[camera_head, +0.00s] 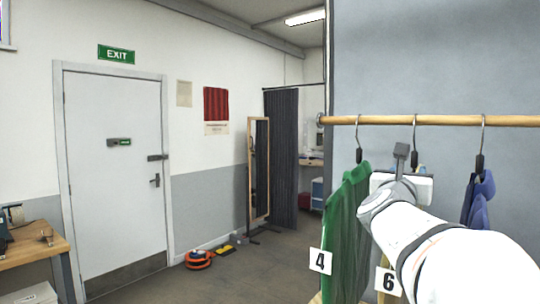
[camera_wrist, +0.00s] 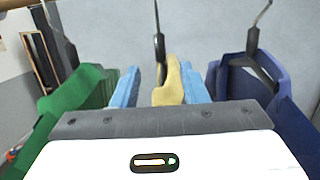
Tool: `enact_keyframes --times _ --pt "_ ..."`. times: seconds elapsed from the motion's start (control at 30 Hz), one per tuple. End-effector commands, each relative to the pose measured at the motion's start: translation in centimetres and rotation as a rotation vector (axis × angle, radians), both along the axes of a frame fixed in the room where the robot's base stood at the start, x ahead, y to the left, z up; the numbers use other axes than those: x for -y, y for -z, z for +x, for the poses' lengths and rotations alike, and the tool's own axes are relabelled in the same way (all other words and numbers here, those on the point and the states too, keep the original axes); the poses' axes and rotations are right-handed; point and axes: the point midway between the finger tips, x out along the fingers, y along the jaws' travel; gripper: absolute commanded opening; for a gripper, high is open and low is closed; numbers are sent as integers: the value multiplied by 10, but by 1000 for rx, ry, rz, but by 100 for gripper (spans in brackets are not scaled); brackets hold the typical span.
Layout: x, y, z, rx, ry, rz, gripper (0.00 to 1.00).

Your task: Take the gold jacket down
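The gold jacket (camera_wrist: 170,85) hangs in the middle of the wrist view, below a dark hanger hook (camera_wrist: 158,45). Only its narrow upper edge shows there; my arm hides most of it in the head view. My gripper (camera_wrist: 160,88) has two light blue fingers, one on each side of the gold edge. The fingers stand apart, with a clear gap on the left; the gold edge looks close to the right finger, and I cannot tell if they touch. The hook (camera_head: 415,135) is on the wooden rail (camera_head: 450,120).
A green garment (camera_head: 345,235) hangs close on the left and a dark blue one (camera_head: 478,200) on the right. Tags 4 (camera_head: 320,262) and 6 (camera_head: 387,281) hang low. A mirror (camera_head: 260,170), a door (camera_head: 115,175) and open floor lie to the left.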

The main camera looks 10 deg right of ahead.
Motion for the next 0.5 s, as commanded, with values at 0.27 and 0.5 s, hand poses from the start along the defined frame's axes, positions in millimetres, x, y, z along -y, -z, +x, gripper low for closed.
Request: enact_keyframes --times 0.27,0.5 --pt "26 -5 22 1 2 1 40" --pt "48 -11 40 1 3 0 40"
